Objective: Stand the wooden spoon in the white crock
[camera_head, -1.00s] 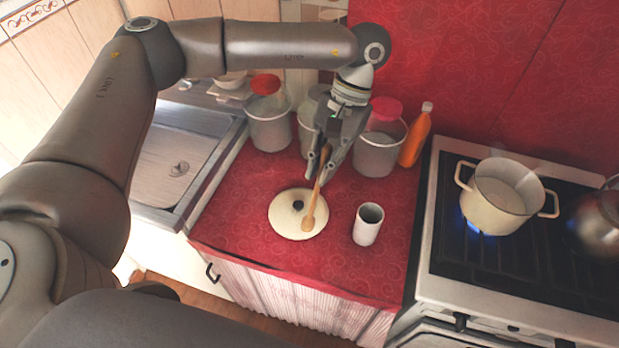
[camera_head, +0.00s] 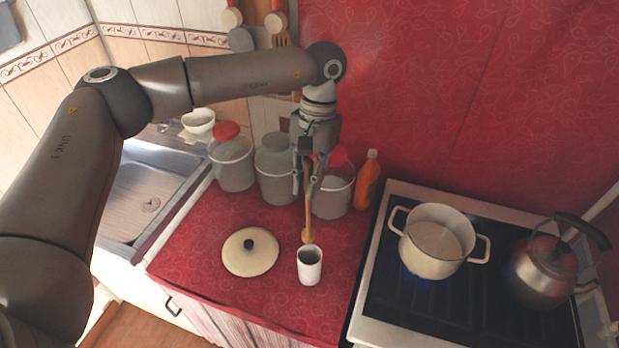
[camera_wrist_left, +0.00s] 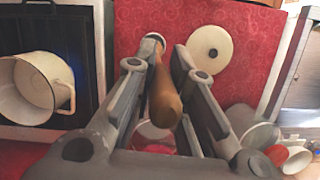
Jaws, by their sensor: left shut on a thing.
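My left gripper (camera_head: 305,188) is shut on the wooden spoon (camera_head: 307,217) by its handle. The spoon hangs nearly upright, bowl end down, just behind the white crock's rim in the head view. I cannot tell whether it touches the crock. The white crock (camera_head: 310,268) stands upright on the red counter, its dark opening facing up. In the left wrist view the spoon's handle (camera_wrist_left: 165,97) runs between the fingers (camera_wrist_left: 165,75). There the crock (camera_wrist_left: 153,38) is mostly hidden behind a finger. My right gripper is not in view.
A cream lid with a black knob (camera_head: 232,262) lies left of the crock. Several lidded canisters (camera_head: 233,168) and an orange bottle (camera_head: 367,180) stand behind. The stove at right holds a cream pot (camera_head: 436,262) and a kettle (camera_head: 543,275). A sink (camera_head: 140,200) is at left.

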